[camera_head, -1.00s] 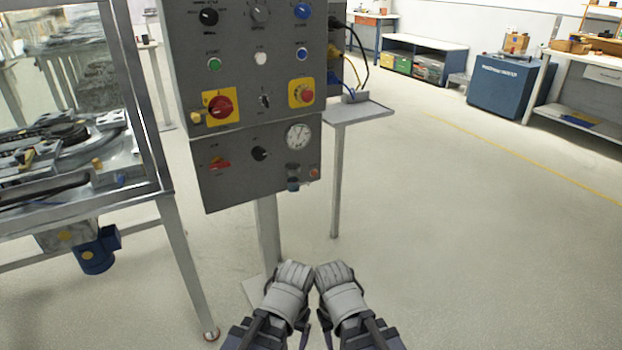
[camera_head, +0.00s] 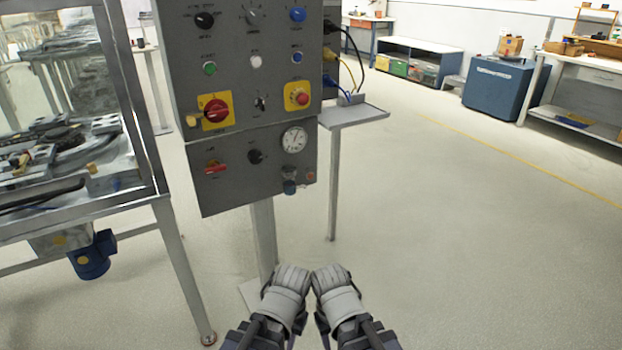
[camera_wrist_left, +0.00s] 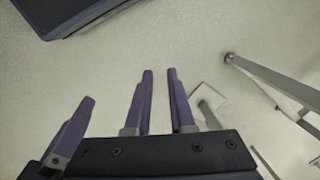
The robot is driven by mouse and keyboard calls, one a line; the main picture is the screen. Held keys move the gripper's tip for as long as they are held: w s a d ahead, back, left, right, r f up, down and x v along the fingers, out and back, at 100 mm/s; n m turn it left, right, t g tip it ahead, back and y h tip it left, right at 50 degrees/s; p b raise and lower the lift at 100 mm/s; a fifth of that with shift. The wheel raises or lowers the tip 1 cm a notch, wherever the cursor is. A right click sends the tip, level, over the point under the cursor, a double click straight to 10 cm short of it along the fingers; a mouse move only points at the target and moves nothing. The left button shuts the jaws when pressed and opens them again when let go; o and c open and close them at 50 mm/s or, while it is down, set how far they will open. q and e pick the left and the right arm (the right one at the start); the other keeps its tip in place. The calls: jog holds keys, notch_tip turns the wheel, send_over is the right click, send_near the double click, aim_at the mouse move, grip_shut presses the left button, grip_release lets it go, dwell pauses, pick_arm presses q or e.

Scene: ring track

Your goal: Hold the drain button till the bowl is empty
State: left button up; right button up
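The grey control panel (camera_head: 229,150) stands upright on a post left of centre in the head view. A small dark bowl (camera_head: 290,187) hangs at its lower right, below the round gauge (camera_head: 293,139). A small red button (camera_head: 311,176) is beside the bowl. I cannot tell which part is the drain button, or what the bowl holds. My left gripper (camera_head: 292,278) and right gripper (camera_head: 331,278) are side by side, low in front, apart from the panel. In the left wrist view, the left gripper's fingers (camera_wrist_left: 160,72) are slightly apart with bare floor between them. The right gripper's opening is unclear.
A metal-framed machine (camera_head: 168,262) stands at the left, close to the panel. A small side shelf on a post (camera_head: 352,115) is right of the panel. A blue cabinet (camera_head: 497,88) and workbenches are far behind. The floor (camera_head: 470,240) at the right is clear.

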pick_arm(q)
grip_shut()
dwell(0.9)
